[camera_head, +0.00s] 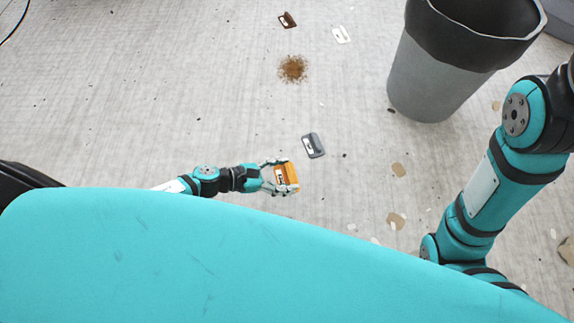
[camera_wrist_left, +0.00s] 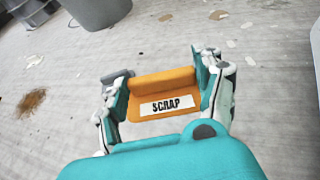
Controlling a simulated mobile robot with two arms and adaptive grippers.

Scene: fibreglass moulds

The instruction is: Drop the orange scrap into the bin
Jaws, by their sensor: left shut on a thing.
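The orange scrap (camera_head: 286,177) is a small bent piece with a white label. In the left wrist view the orange scrap (camera_wrist_left: 163,88) shows the word SCRAP and sits between both fingers. My left gripper (camera_head: 277,178) is shut on it; it also shows in the left wrist view (camera_wrist_left: 164,92). The bin (camera_head: 440,75) is a grey bucket with a dark liner over its rim, at the upper right of the head view. The bin (camera_wrist_left: 98,8) shows partly at the top of the left wrist view. My left gripper is apart from the bin. My right gripper is not visible.
A grey scrap (camera_head: 313,145) lies on the floor just beyond my left gripper. A brown scrap (camera_head: 288,19) and a white scrap (camera_head: 341,34) lie farther off. A pile of brown dust (camera_head: 292,69) and several tan flakes (camera_head: 398,169) are on the floor.

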